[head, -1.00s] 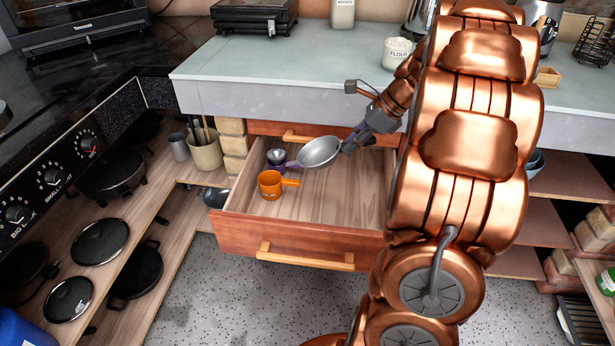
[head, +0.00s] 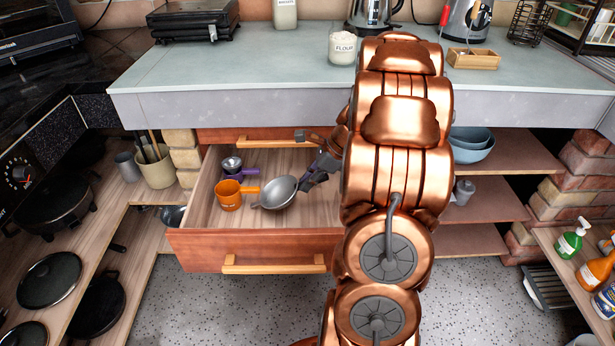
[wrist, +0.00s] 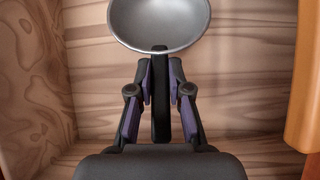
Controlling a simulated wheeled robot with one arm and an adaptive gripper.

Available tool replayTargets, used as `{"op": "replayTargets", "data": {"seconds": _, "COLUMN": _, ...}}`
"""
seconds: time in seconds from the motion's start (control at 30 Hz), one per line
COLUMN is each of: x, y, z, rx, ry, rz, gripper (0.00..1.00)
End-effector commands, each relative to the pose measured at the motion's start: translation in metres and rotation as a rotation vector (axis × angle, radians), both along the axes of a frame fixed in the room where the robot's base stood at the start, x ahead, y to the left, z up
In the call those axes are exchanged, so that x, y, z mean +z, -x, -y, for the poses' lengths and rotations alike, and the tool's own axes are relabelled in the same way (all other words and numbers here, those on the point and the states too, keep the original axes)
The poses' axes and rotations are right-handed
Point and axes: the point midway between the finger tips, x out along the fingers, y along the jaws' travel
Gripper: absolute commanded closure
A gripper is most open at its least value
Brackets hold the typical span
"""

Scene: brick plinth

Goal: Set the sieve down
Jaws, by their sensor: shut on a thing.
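The sieve (head: 278,192) is a round grey bowl with a dark handle. It is in the open wooden drawer (head: 246,243), right of an orange cup. My gripper (head: 308,182) is shut on the sieve's handle. In the wrist view, my gripper (wrist: 160,88) has its two fingers on either side of the black handle, with the grey sieve bowl (wrist: 160,20) ahead over the wood-grained drawer bottom. I cannot tell whether the bowl touches the bottom.
The orange cup (head: 229,194) and a purple measuring cup (head: 238,173) lie in the drawer's left part. A small metal cup (head: 231,163) is by the purple one. The counter (head: 250,75) overhangs behind. The drawer's front middle is bare.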

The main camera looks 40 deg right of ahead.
Motion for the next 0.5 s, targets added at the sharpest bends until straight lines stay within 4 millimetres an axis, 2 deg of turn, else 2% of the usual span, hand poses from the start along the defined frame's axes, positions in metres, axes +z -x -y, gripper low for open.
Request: {"op": "replayTargets", "data": {"seconds": 0.5, "x": -0.001, "y": -0.027, "z": 0.024, "rx": 0.001, "ry": 0.001, "rz": 0.0, "gripper": 1.0}}
